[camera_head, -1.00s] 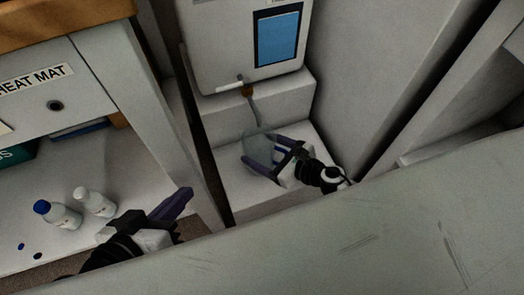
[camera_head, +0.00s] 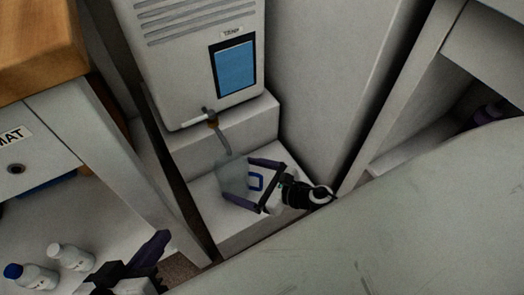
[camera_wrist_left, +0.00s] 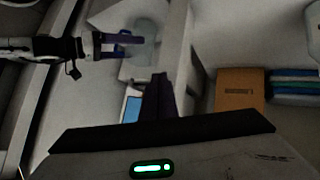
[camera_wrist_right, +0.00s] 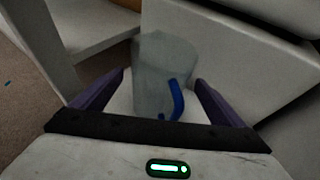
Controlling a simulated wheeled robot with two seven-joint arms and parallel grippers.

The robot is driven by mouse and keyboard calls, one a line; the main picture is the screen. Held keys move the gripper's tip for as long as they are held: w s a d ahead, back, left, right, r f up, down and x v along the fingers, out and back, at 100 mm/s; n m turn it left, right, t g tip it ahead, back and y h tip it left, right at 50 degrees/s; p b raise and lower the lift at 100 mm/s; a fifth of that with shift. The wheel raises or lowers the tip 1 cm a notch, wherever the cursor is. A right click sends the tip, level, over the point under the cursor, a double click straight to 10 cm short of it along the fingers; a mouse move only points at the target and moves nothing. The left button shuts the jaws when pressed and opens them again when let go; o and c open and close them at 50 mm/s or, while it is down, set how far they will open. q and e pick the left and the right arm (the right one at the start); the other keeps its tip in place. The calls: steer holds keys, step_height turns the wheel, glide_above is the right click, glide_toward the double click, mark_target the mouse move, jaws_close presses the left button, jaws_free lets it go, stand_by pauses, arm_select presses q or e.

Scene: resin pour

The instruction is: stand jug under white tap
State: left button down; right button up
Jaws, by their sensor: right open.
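The jug (camera_head: 232,178), translucent grey with a blue handle, stands upright on the white ledge (camera_head: 208,212) below the dispenser. It also shows in the right wrist view (camera_wrist_right: 160,65), handle facing my gripper. The white tap (camera_head: 203,112) sticks out from the dispenser's front, with a brown fitting and a grey spout or stream running down toward the jug's top. My right gripper (camera_head: 238,177) is open, its purple fingers either side of the jug's handle side; a gap shows beside the jug in the right wrist view. My left gripper (camera_head: 158,240) is shut and empty, low at the left.
The dispenser (camera_head: 185,60) has a blue screen. A cabinet with a wooden top (camera_head: 35,50) is at left; a white bottle (camera_head: 70,257) and a blue-capped bottle (camera_head: 38,276) stand on its lower shelf. A grey wall panel (camera_head: 318,80) is close on the right.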

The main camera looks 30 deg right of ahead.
steer(key=v, duration=0.8)
steer(key=shift+s+d+p, duration=0.2)
steer(key=shift+s+p, duration=0.1)
steer(key=shift+p, duration=0.1)
steer(key=shift+r, duration=0.15)
stand_by(1.1)
